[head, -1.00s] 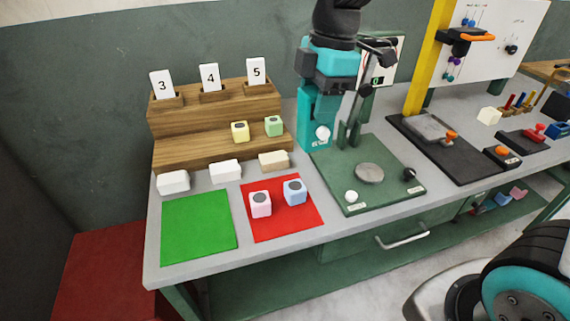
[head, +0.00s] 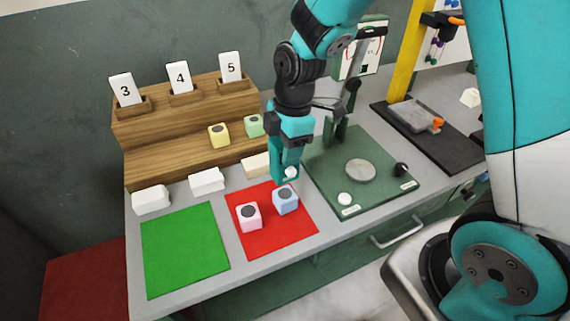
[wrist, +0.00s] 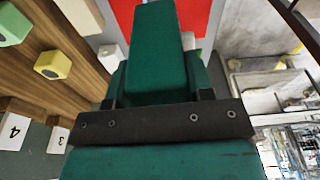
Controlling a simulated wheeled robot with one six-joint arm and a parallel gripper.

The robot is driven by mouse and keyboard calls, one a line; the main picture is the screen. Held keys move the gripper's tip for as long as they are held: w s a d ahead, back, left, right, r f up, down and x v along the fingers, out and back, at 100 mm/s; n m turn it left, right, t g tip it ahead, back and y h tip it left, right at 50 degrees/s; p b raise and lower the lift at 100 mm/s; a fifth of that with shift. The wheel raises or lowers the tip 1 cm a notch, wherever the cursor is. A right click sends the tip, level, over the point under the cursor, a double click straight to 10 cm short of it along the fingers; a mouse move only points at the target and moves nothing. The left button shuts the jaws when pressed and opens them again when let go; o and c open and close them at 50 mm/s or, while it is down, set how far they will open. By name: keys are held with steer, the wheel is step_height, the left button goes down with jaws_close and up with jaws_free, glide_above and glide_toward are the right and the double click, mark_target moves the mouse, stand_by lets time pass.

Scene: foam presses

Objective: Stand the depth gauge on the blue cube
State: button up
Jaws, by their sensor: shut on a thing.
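The blue cube (head: 285,203) stands on the red mat (head: 299,227), right of the pink cube, with a dark round patch on top. My gripper (head: 287,177) points down just above and behind the blue cube. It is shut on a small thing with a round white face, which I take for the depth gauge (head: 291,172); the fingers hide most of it. Whether it touches the cube I cannot tell. In the wrist view my green finger fills the middle and hides the blue cube.
The pink cube (head: 249,216) stands close at left on the mat. A green press base (head: 385,190) with a post is close at right. A wooden step rack (head: 150,150) holds a yellow cube (head: 218,135) and a green cube (head: 253,125). The green mat (head: 185,250) is empty.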

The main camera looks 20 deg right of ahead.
mark_target(285, 169)
steer(key=shift+f+p, duration=0.3)
steer(key=shift+f, duration=2.7)
steer(key=shift+f, duration=0.15)
steer(key=o, duration=1)
steer(key=r, duration=0.4)
steer(key=d+r+b, duration=0.1)
steer(key=r, duration=0.3)
steer(key=r+b, duration=0.1)
steer(key=r, duration=0.3)
steer(key=shift+s+d+r, duration=0.2)
steer(key=shift+d+r, duration=0.05)
steer(key=shift+d, duration=0.05)
steer(key=s+a+r+m+y, duration=0.1)
steer(key=s+a+r+m, duration=0.2)
steer(key=s+m, duration=0.3)
steer(key=s+a+r+m+y, duration=0.1)
steer(key=s+a+r+m, duration=0.2)
steer(key=s, duration=0.9)
steer(key=r+m, duration=0.1)
steer(key=m, duration=0.1)
steer(key=shift+r+m, duration=0.2)
steer(key=shift+m, duration=0.2)
